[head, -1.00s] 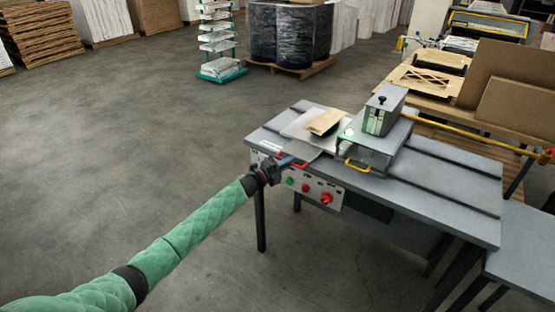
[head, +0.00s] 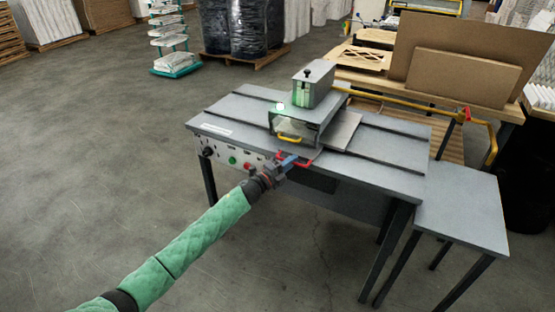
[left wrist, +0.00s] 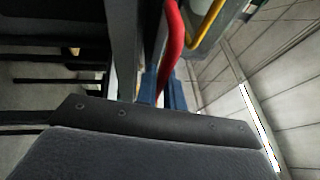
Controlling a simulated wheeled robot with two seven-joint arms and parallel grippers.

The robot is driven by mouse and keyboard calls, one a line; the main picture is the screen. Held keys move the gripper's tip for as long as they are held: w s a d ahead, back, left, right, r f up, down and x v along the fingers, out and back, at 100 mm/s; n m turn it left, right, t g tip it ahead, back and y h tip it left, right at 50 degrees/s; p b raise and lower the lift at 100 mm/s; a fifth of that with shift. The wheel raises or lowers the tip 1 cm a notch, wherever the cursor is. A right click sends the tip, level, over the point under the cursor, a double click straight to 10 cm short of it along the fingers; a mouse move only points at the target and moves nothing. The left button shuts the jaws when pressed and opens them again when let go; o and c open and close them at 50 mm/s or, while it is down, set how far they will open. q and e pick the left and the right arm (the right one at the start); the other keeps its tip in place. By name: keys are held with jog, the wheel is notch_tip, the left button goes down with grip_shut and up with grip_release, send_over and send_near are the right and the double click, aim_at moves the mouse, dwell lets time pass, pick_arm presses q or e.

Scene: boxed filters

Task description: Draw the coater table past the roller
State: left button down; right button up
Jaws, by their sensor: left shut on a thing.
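The coater table, a flat grey sliding plate (head: 343,131), lies on the grey machine bench (head: 375,170). Part of it shows to the right of the roller housing (head: 295,122), a grey hood with a box on top and a yellow handle. The rest of the plate is hidden by the hood, and no filter piece shows on it. My left gripper (head: 290,164) is shut on the red handle (head: 308,161) at the bench's front edge. The red handle also shows in the left wrist view (left wrist: 174,45), between the blue fingers. The roller itself is hidden. My right gripper is not in view.
A control panel (head: 226,157) with buttons is on the bench front. A lower grey side table (head: 465,210) adjoins the bench at right. A yellow rail (head: 400,103) runs behind, near wooden boards (head: 470,55). The floor in front is clear.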

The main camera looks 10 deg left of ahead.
pick_arm(q)
jog(key=s+d, duration=0.3)
jog(key=d, duration=0.5)
jog(key=s+d, duration=0.3)
jog(key=d, duration=0.6)
jog(key=shift+f, duration=0.15)
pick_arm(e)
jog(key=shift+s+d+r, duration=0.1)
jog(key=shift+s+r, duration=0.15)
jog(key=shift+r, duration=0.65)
pick_arm(q)
jog(key=shift+s, duration=0.1)
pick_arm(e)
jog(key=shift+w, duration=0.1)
pick_arm(q)
jog(key=c, duration=1.7)
grip_release()
jog(key=shift+o, duration=0.9)
jog(key=shift+a, duration=0.1)
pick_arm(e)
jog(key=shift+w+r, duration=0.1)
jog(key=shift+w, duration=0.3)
pick_arm(q)
jog(key=b+v, duration=0.2)
jog(key=v, duration=0.5)
jog(key=shift+s+a, duration=0.25)
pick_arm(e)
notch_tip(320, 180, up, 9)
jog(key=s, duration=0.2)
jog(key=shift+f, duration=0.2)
